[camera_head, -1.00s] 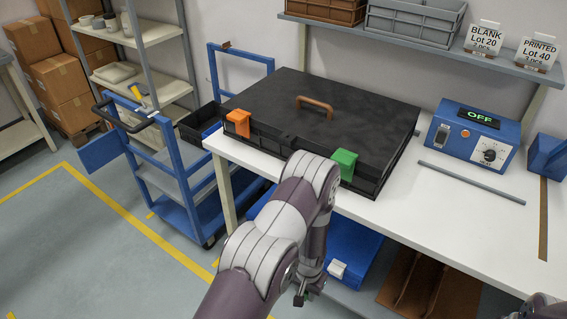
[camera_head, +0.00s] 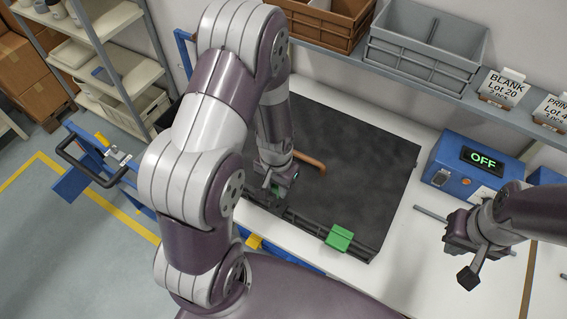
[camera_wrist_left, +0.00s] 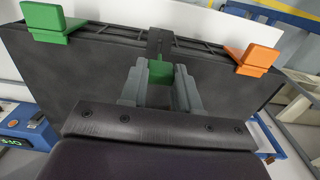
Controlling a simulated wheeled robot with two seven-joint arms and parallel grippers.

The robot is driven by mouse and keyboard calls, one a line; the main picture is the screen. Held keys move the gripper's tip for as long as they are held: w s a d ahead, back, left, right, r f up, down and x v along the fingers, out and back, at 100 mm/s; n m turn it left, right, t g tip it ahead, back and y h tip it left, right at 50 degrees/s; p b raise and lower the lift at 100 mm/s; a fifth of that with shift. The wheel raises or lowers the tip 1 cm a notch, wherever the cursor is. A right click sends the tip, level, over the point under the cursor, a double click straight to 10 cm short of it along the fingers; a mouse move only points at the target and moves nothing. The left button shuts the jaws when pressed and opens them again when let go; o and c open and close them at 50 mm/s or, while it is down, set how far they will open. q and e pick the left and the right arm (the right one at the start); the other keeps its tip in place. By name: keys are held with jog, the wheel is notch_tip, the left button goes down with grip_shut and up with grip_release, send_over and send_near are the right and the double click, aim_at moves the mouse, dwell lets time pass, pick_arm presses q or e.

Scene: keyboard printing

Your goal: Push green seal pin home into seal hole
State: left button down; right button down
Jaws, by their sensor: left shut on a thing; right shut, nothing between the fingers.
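The black lidded crate (camera_head: 370,150) stands on the white table. My left gripper (camera_head: 275,186) is over the front middle of its lid. In the left wrist view its two grey fingers (camera_wrist_left: 159,84) are shut on the green seal pin (camera_wrist_left: 159,70). The pin is at the dark hasp (camera_wrist_left: 160,42) on the lid's front edge. The seal hole itself is hidden, and I cannot tell how deep the pin sits. A green clip (camera_head: 339,237) and an orange clip (camera_wrist_left: 253,57) flank the hasp. My right gripper (camera_head: 468,277) is shut and empty, right of the crate.
A brown lid handle (camera_head: 309,160) lies just behind my left gripper. A blue control box (camera_head: 466,165) reading OFF stands right of the crate. A shelf with a brown bin (camera_head: 325,22) and a grey bin (camera_head: 420,50) hangs above. A blue cart (camera_head: 90,165) is at left.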

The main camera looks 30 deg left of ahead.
aim_at(277, 194)
pick_arm(q)
jog(key=shift+s+a, duration=0.2)
jog(key=shift+s, duration=0.05)
jog(key=shift+w+d+f+b, duration=0.1)
jog(key=shift+d+f+b, duration=0.15)
jog(key=shift+f+b, duration=0.35)
notch_tip(277, 194, down, 4)
jog(key=b, duration=0.2)
jog(key=shift+a+b, duration=0.15)
jog(key=shift+b, duration=0.15)
jog(key=shift+r+p, duration=0.1)
jog(key=shift+p, duration=0.2)
